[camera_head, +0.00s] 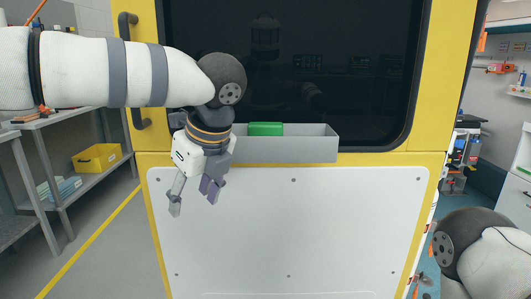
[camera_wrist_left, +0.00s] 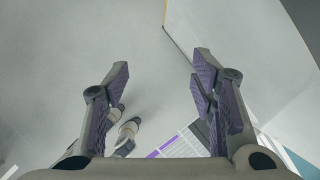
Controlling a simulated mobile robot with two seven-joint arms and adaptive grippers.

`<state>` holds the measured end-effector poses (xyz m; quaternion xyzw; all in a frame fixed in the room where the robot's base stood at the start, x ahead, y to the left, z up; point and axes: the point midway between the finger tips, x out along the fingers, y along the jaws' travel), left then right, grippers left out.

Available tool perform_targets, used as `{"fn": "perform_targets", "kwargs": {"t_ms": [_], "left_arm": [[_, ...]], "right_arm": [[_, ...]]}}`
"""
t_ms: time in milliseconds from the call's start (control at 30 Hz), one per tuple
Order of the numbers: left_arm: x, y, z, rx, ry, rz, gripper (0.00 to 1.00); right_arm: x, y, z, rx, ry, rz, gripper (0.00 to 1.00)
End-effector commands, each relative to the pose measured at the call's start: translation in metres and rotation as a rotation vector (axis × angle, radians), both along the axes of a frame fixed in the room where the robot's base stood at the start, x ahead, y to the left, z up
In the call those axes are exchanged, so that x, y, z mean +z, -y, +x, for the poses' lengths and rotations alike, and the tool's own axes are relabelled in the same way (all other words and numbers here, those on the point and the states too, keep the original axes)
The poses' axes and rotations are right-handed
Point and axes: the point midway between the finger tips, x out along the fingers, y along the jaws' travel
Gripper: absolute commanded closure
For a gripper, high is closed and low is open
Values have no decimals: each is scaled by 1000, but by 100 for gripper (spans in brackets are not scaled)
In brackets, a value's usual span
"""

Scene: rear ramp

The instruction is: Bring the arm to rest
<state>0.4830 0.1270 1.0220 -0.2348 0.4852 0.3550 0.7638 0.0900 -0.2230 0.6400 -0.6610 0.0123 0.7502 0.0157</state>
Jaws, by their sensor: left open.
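My left arm (camera_head: 85,72) reaches in from the left in the head view, bent at a dark elbow-like joint, with the wrist turned down. My left gripper (camera_head: 192,203) hangs open and empty in front of the white lower panel, below and left of the grey tray. In the left wrist view its two purple-padded fingers (camera_wrist_left: 163,78) stand wide apart with nothing between them and floor beyond. Part of my right arm (camera_head: 480,255) shows at the lower right; its gripper is out of view.
A grey tray (camera_head: 290,152) with a green item (camera_head: 266,129) is at the yellow vehicle's rear door (camera_head: 433,75), close behind my left wrist. Metal shelving (camera_head: 80,182) with a yellow bin (camera_head: 97,158) stands left. Floor left of the vehicle is clear.

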Motion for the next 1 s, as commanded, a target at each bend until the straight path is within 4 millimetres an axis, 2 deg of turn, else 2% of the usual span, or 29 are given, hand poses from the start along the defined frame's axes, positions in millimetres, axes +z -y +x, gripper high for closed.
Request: {"fn": "perform_targets", "kwargs": {"t_ms": [33,67,100,133,167,200,233,300,367,400,467,500,533,600,700,800,900,1000], "left_arm": [[-40,-16,8,-185,-26,167,49],[-65,-25,13,-325,-49,276,49],[-99,-37,17,-538,-98,426,49],[-125,-43,17,-713,-145,536,49],[-151,-48,15,-894,-199,637,49],[-185,-52,6,-1142,-277,755,49],[-210,-54,-4,-1324,-336,831,49],[-262,-55,-36,-1729,-462,957,49],[-300,-56,-72,-2057,-551,1016,49],[-321,-58,-99,-2265,-598,1038,49],[-349,-61,-144,-2568,-644,1039,49],[-363,-64,-176,-2766,-658,1023,49],[-371,-67,-201,2899,655,-998,49],[-385,-74,-257,2714,524,-780,49],[-389,-84,-325,2498,351,-553,49],[-384,-92,-370,2357,226,-417,49],[-381,-96,-391,2289,162,-358,49],[-380,-96,-395,2275,148,-348,49]], "right_arm": [[1,0,0,0,0,0,60],[1,0,0,0,-1,0,60],[1,0,-1,0,-1,0,60],[1,0,0,0,-1,0,60],[1,0,0,0,-1,0,60],[1,0,0,0,0,0,60],[1,0,0,0,0,0,60],[1,0,0,0,0,0,60],[1,0,0,0,1,0,60],[1,0,0,0,1,0,60],[1,0,0,0,1,0,60],[1,0,0,0,1,0,60],[1,0,0,0,1,0,60],[1,0,0,0,1,0,60],[1,0,0,0,1,0,60],[1,0,0,0,1,0,60],[1,0,0,0,1,0,60],[1,0,0,0,1,0,60]]}}
